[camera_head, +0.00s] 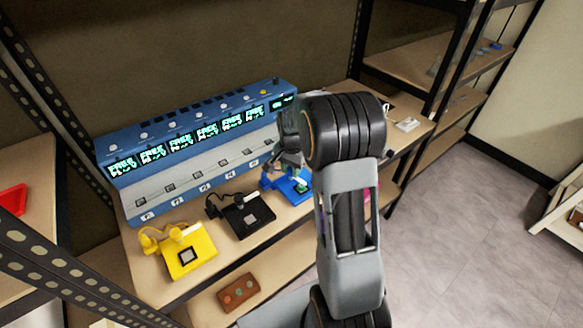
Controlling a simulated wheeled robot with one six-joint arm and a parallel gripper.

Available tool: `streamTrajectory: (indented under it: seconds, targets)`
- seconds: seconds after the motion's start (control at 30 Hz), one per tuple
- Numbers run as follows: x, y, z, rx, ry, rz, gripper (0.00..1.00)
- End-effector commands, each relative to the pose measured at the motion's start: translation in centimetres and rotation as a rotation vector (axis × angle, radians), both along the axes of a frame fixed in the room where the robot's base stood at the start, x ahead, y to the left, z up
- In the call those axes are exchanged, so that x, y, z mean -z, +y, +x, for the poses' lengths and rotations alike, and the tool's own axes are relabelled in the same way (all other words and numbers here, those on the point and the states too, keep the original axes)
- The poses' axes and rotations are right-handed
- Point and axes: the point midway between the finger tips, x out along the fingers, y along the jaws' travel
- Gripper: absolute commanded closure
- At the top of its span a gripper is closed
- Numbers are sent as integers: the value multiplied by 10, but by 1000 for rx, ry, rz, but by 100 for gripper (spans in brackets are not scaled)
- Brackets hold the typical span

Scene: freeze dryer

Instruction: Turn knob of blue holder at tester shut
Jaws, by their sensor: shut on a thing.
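The blue holder (297,194) stands on the bench in front of the blue tester (200,150), to the right of the black holder. It is partly covered by my arm. A small green and pale piece shows on its base. My gripper (289,164) reaches down at the back part of the blue holder, close in front of the tester. It is shut on the holder's knob, though the fingertips and the knob are small and mostly hidden by my arm.
A yellow holder (188,255) and a black holder (240,216) stand to the left on the bench. The tester's screens read FREE. A brown block (238,292) lies on the lower shelf. A pink thing shows just right of my arm. Metal posts frame the bench; floor at right is clear.

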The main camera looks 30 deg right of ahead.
Motion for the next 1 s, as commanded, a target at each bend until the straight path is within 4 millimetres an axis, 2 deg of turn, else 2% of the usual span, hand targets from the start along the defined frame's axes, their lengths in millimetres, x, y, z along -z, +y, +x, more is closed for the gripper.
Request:
streamTrajectory:
  seconds: [0.4,0.97,1.0]
  targets:
    - [-1,0,1,174,-4,-1,94]
    - [-1,-1,1,201,-5,0,94]
    - [-1,-1,1,201,-4,-1,69]
